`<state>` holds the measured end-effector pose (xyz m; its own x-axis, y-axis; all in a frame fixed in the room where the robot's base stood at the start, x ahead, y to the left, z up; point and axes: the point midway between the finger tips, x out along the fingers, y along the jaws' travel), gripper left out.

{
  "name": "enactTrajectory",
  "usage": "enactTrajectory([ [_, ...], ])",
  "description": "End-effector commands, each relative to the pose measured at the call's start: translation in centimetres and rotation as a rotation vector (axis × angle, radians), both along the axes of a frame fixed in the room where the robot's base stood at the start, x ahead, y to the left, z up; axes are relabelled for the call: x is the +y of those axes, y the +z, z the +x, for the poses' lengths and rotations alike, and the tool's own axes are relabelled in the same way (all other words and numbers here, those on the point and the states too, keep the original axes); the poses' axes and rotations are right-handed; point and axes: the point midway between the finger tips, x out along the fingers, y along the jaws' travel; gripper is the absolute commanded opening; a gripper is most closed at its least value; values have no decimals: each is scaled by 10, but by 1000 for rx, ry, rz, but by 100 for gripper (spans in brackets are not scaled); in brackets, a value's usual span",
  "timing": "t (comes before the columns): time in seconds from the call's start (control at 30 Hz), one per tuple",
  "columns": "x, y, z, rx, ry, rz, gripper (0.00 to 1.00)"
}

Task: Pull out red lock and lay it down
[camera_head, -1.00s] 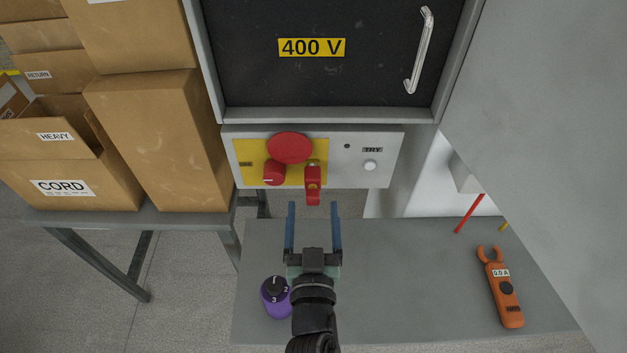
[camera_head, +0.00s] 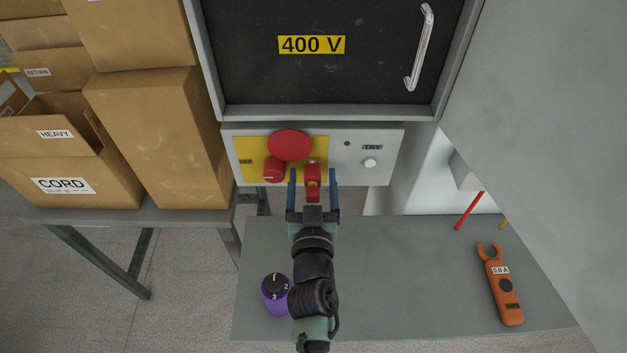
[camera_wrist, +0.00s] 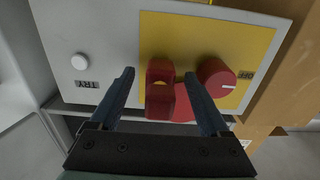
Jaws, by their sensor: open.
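The red lock (camera_head: 312,181) hangs on the yellow part of the switch panel (camera_head: 346,178), below and right of a large round red button (camera_head: 290,145). A red knob (camera_head: 273,170) sits to its left. My gripper (camera_head: 313,184) is open, with one blue finger on each side of the lock. In the wrist view the lock (camera_wrist: 160,96) stands between the two fingers (camera_wrist: 160,102), with a visible gap on both sides. The red knob (camera_wrist: 216,76) is close beyond the right finger there. The lock partly hides the red button in the wrist view.
A grey table (camera_head: 400,290) lies below the panel. It bears a purple cylinder (camera_head: 275,297) at the left and an orange clamp meter (camera_head: 502,290) at the right. Its middle right is clear. Cardboard boxes (camera_head: 160,140) stand on another table at the left.

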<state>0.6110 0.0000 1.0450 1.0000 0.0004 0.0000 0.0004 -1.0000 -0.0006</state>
Motion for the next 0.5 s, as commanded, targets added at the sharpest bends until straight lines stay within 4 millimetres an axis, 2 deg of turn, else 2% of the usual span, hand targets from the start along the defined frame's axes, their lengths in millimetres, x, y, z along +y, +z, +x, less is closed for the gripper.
enactTrajectory([
  [0.2,0,0,16,-1,0,0,80],
  [0.5,0,0,18,0,0,0,80],
])
